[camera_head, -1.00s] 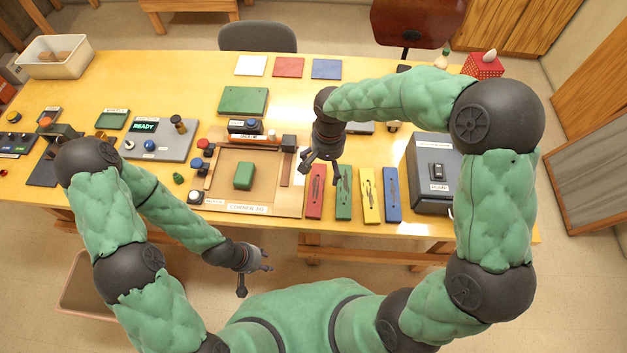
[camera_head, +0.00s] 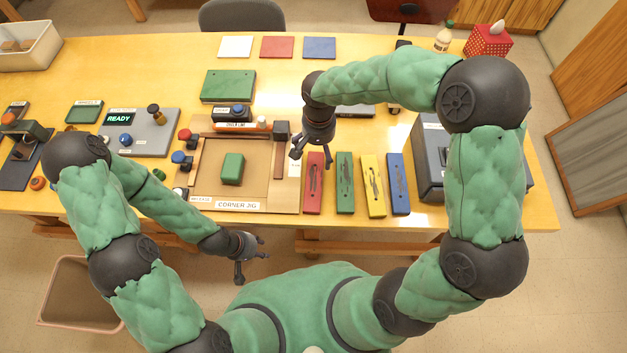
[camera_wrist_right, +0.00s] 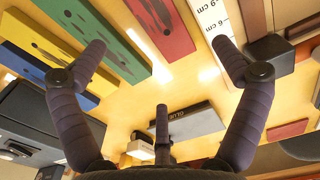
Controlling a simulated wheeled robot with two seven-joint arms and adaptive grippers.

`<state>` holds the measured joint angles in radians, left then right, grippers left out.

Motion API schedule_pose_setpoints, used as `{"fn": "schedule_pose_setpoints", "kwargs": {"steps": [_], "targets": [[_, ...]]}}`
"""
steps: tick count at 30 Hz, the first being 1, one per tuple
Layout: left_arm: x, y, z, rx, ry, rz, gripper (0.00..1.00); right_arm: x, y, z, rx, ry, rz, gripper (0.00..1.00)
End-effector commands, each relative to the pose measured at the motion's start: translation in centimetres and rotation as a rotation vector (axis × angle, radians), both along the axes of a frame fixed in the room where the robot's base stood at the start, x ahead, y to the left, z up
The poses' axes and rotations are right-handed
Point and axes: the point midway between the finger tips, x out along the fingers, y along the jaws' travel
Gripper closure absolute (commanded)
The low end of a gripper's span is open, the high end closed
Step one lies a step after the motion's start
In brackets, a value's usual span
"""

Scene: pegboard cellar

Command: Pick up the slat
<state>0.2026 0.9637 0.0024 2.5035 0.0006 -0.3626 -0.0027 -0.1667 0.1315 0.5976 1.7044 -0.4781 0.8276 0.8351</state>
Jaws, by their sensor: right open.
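The slat appears to be the narrow brown strip (camera_head: 279,158) lying along the right side of the corner jig (camera_head: 243,207), below a dark block (camera_head: 281,130). Nothing holds it. My right gripper (camera_head: 311,157) is open and empty, above the table to the right of the strip, near the upper end of the red block (camera_head: 314,190). In the right wrist view my right gripper (camera_wrist_right: 160,60) has its fingers spread, with nothing between them. My left gripper (camera_head: 254,258) looks open and empty, in front of the table's near edge.
A white ruler (camera_wrist_right: 212,18) lies between the jig and the red block. Green (camera_head: 345,188), yellow (camera_head: 373,190) and blue (camera_head: 398,188) blocks lie further right, beside a grey box (camera_head: 430,165). A small green block (camera_head: 232,168) sits in the jig.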

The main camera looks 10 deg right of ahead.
Motion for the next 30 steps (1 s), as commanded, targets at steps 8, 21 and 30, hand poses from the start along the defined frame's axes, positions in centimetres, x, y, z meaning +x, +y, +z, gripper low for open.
{"fn": "schedule_pose_setpoints", "kwargs": {"steps": [8, 21, 30], "targets": [[0.0, 0.0, -0.9, 0.000, 0.000, 0.000, 0.60, -0.1, 0.0, -3.7, 0.001, 0.002, -0.001, 0.03], [0.0, 0.0, -2.4, 0.000, 0.000, 0.000, 0.60, -1.1, 0.1, -8.4, 0.000, 0.003, -0.001, 0.03], [0.0, 0.0, -2.4, 0.000, 0.000, 0.000, 0.60, -1.0, 0.1, -8.8, 0.001, 0.000, -0.002, 0.03]]}}
